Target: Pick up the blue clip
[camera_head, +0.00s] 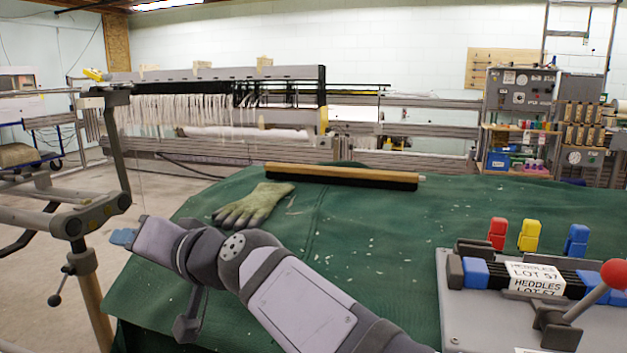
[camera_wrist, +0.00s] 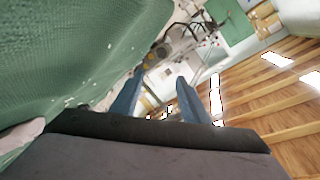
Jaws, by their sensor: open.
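A blue clip (camera_head: 577,241) stands upright at the right of the head view, behind the grey fixture plate. A yellow clip (camera_head: 530,235) and a red clip (camera_head: 497,233) stand to its left. My gripper (camera_head: 123,237) is at the far left of the head view, beyond the left edge of the green cloth and far from the clips. In the wrist view its two blue fingers (camera_wrist: 158,97) are apart with nothing between them. No clip shows in the wrist view.
The fixture (camera_head: 480,315) holds dark heddles with a white label (camera_head: 535,278) and a red-knobbed lever (camera_head: 612,273). A glove (camera_head: 254,206) and a wood-backed brush (camera_head: 340,175) lie on the green cloth (camera_head: 390,230). The cloth's middle is mostly clear. A loom frame (camera_head: 215,75) stands behind.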

